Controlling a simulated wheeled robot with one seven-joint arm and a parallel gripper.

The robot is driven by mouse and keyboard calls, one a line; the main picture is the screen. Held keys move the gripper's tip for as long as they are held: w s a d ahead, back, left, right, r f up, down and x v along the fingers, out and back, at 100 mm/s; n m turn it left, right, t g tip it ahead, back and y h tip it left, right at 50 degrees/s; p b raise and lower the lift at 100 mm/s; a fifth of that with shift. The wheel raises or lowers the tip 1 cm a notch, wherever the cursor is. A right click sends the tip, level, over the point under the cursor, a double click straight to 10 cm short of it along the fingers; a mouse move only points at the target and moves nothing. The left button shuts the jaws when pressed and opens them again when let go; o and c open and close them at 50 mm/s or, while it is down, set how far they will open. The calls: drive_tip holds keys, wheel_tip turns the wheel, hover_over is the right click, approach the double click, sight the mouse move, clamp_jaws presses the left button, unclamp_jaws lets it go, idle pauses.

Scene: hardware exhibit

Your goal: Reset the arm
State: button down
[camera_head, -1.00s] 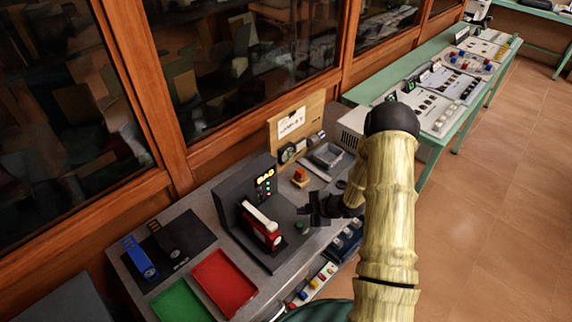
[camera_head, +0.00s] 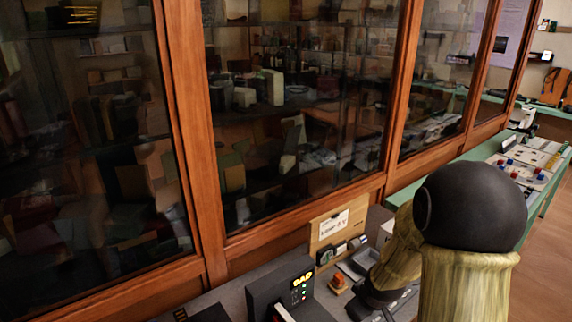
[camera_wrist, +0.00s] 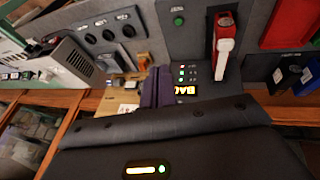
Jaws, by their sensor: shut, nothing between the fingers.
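My arm, with pale ribbed links and a black round joint, rises at the right of the head view. My gripper (camera_wrist: 157,87) shows in the wrist view as dark fingers beyond its broad dark body; they are shut with nothing between them. In the head view only a dark part of it shows low at the bottom edge, over the bench. The black device with the lit display (camera_head: 294,284) stands left of it. In the wrist view, a red and white handheld item (camera_wrist: 224,45) sits on that device.
A grey bench runs along glass-fronted wooden cabinets (camera_head: 290,110). A wooden board with a label (camera_head: 334,229), a small orange block (camera_head: 338,281) and a grey tray (camera_head: 360,262) are near the arm. A red tray (camera_wrist: 291,22) shows in the wrist view. A green table stretches away at right.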

drive_tip(key=s+a+r+m+g, duration=0.1)
drive_tip(key=s+a+r+m, duration=0.1)
drive_tip(key=s, duration=0.4)
drive_tip(key=s+a+r+m+g, duration=0.1)
drive_tip(key=s+r+m, duration=0.3)
drive_tip(key=s, duration=0.3)
drive_tip(key=shift+a+r+m, duration=0.4)
drive_tip(key=shift+m, duration=0.1)
